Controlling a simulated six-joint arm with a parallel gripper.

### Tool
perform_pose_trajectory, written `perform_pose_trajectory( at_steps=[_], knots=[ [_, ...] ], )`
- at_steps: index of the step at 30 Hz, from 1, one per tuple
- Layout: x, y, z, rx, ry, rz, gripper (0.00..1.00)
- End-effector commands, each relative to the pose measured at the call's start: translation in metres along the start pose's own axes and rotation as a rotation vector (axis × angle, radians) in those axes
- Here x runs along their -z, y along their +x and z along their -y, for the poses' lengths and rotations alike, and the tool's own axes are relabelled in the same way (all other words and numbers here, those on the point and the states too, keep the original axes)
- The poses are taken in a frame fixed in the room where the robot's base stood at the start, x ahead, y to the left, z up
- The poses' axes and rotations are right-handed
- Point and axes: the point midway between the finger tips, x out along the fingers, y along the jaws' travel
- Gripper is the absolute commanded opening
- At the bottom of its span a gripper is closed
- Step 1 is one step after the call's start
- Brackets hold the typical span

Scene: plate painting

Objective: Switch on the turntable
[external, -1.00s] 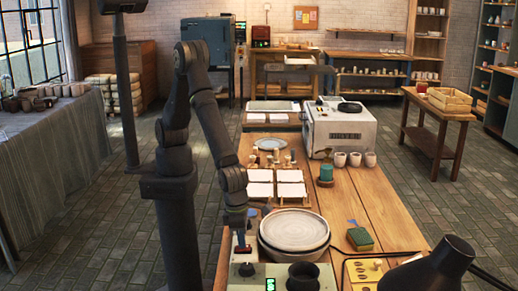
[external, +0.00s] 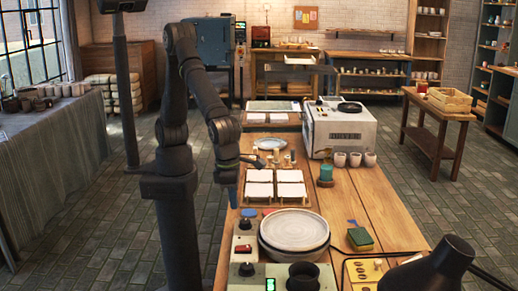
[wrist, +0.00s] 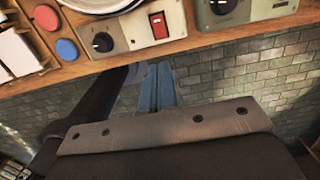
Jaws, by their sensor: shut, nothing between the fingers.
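The turntable (external: 294,232) carries a pale round plate (external: 297,226) near the front of the wooden table. In the wrist view the red switch (wrist: 159,26) and the knob (wrist: 103,42) show at the top, and only a slice of the turntable (wrist: 100,4) is visible. My gripper (external: 233,204) is shut and empty, off the table's left edge, above and behind the box. Its blue-grey fingers (wrist: 160,72) are together and apart from the switch. I cannot tell whether the turntable is spinning.
A second control box (wrist: 240,12) stands beside the first. A blue round pad (wrist: 67,49) and a red one (wrist: 46,17) lie near the table edge. A black lamp head (external: 447,262) is at front right.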

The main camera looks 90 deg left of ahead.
Motion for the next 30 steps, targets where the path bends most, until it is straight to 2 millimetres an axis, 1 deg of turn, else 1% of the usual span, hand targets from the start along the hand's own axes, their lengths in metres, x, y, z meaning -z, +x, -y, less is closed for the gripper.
perform_pose_trajectory(
  at_steps=[8, 14, 22, 26, 30],
  knots=[
    [0.000, 0.000, 0.000, 0.000, 0.000, 0.001, 0.00],
    [-0.013, 0.000, 0.001, 0.004, 0.000, 0.051, 0.00],
    [-0.013, 0.001, 0.001, 0.004, 0.000, 0.051, 0.00],
    [-0.014, 0.011, 0.001, 0.003, 0.000, 0.050, 0.00],
    [-0.015, 0.035, 0.000, 0.000, 0.000, 0.049, 0.00]
  ],
)
